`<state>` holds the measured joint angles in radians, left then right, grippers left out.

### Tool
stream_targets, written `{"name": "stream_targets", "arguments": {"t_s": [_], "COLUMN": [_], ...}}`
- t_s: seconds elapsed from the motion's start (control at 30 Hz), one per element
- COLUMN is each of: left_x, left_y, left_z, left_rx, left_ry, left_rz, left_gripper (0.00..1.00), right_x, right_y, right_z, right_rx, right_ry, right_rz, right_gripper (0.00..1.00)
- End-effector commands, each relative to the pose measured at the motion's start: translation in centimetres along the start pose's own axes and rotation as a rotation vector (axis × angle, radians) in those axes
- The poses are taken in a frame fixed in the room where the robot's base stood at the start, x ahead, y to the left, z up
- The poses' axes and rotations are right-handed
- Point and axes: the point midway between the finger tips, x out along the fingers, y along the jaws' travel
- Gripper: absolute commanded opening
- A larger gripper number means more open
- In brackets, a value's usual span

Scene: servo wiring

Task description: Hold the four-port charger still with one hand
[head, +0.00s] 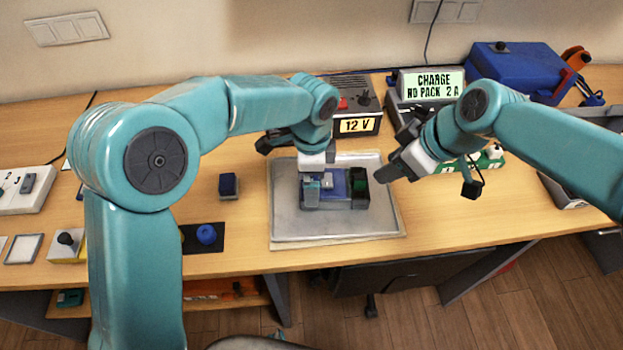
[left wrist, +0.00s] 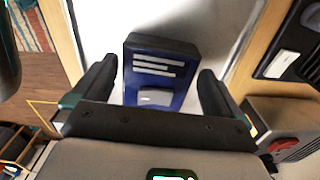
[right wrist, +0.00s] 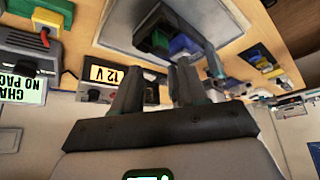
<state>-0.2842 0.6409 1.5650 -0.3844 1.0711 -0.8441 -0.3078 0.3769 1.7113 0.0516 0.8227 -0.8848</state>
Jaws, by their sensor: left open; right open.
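A unit with a lit display reading CHARGE NO PACK 2 A (head: 432,84) stands at the back right, partly behind my right arm; it is the only thing marked as a charger. Its ports cannot be made out. Its display (right wrist: 18,88) shows inverted in the right wrist view. My right gripper (head: 390,171) is open and empty, in front of that unit and right of the grey tray. My left gripper (left wrist: 157,72) is open over the tray, its fingers either side of a blue box (left wrist: 153,75) with a black end; contact cannot be told.
The grey tray (head: 290,225) lies mid-table with the blue box (head: 339,186) on it. A 12 V supply (head: 360,125) stands behind it. A blue machine (head: 515,70) is at the back right. Bare wood lies right of the tray.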

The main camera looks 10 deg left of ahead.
Motion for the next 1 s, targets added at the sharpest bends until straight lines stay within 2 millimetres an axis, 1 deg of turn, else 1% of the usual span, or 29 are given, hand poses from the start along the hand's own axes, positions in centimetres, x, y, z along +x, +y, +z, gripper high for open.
{"name": "stream_targets", "arguments": {"t_s": [0.03,0.1,0.2,0.47,0.57,0.6,0.63,0.67,0.7,0.73,0.87,0.97,1.0], "left_x": [0.6,1.2,1.6,1.7,1.7,1.7,1.7,1.7,1.7,1.7,1.7,1.7,1.7], "left_y": [0.0,0.0,0.0,0.0,0.0,0.0,0.0,0.0,0.0,0.0,0.0,0.0,0.0], "left_z": [0.0,0.0,0.0,0.0,0.0,0.0,0.0,0.0,0.0,0.0,0.0,0.0,0.0], "left_rx": [-0.001,-0.001,0.0,0.0,0.0,0.0,0.0,0.0,0.0,0.0,0.0,0.0,0.001], "left_ry": [-0.001,0.0,0.0,0.0,0.0,0.0,0.0,0.0,0.0,0.0,0.0,0.0,0.0], "left_rz": [0.001,0.001,0.0,0.0,-0.001,0.0,0.0,0.0,0.0,0.0,0.0,0.0,0.0], "left_gripper": [1.0,1.0,1.0,1.0,0.71,0.58,0.52,0.52,0.52,0.52,0.52,0.52,0.52], "right_x": [0.0,0.0,0.0,0.0,0.0,0.0,0.0,0.0,0.0,0.0,0.0,0.0,0.0], "right_y": [0.0,0.0,0.0,0.0,0.0,0.0,0.0,0.0,0.0,0.0,0.0,0.1,0.2], "right_z": [0.0,0.0,0.0,0.0,0.0,0.0,0.0,0.0,0.0,0.0,0.0,0.5,0.8], "right_rx": [0.0,0.0,0.0,0.0,0.0,0.0,0.0,0.0,0.0,0.003,0.084,0.237,0.314], "right_ry": [0.0,0.0,0.0,0.0,0.0,0.0,0.0,0.0,0.0,0.0,-0.002,-0.022,-0.038], "right_rz": [0.0,0.0,0.0,0.0,0.0,0.0,0.0,0.0,0.0,0.0,-0.001,0.006,0.016], "right_gripper": [0.43,0.43,0.43,0.43,0.43,0.43,0.43,0.43,0.52,0.57,0.57,0.57,0.57]}}
